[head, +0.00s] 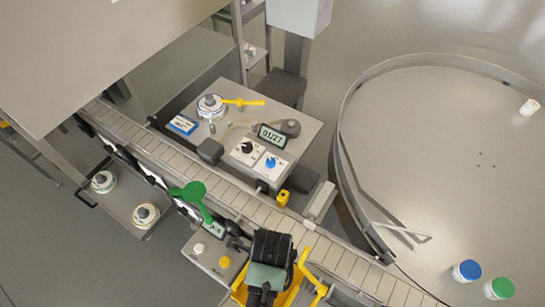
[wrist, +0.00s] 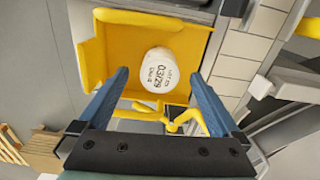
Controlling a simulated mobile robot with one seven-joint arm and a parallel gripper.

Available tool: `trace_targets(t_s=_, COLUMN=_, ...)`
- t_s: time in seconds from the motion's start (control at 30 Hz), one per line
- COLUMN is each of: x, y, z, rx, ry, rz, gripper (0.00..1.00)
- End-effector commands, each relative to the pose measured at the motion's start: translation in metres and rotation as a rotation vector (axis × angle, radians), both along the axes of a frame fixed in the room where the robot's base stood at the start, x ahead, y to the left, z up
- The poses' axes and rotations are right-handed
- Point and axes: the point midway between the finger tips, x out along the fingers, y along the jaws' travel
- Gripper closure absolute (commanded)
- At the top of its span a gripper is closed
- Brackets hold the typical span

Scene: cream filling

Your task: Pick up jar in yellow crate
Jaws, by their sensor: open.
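A white jar (wrist: 160,70) with dark print reading "03/29" on its lid shows in the wrist view. It stands inside the yellow crate (wrist: 92,62), near the middle of its floor. My gripper (wrist: 163,82) is open and points down at the crate, with one blue finger to the left and one to the right of the jar, both below it in the picture. No contact with the jar shows. In the head view my gripper (head: 268,275) covers most of the yellow crate (head: 308,270), and the jar is hidden there.
A slatted conveyor (head: 235,195) runs diagonally past the crate. A large round metal table (head: 440,150) stands at the right, with a blue-lidded jar (head: 467,270) and a green-lidded jar (head: 500,288) near its front edge. A control panel (head: 245,135) stands behind the conveyor.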

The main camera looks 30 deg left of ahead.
Motion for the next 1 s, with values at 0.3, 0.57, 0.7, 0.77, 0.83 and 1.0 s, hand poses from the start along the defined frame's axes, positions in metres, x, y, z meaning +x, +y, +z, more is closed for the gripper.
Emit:
trace_targets(t_s=0.3, x=-0.001, y=0.000, z=-0.025, rx=0.001, ry=-0.001, rz=0.001, gripper=0.01)
trace_targets(t_s=0.57, x=0.000, y=0.000, z=-0.025, rx=0.001, ry=-0.001, rz=0.001, gripper=0.15)
trace_targets(t_s=0.7, x=0.000, y=0.000, z=-0.025, rx=0.001, ry=-0.001, rz=0.001, gripper=0.40)
trace_targets(t_s=0.77, x=0.000, y=0.000, z=-0.025, rx=0.001, ry=-0.001, rz=0.001, gripper=0.51)
trace_targets(t_s=0.83, x=0.000, y=0.000, z=-0.025, rx=0.001, ry=-0.001, rz=0.001, gripper=0.64)
trace_targets(t_s=1.0, x=0.000, y=0.000, z=-0.025, rx=0.001, ry=-0.001, rz=0.001, gripper=0.94)
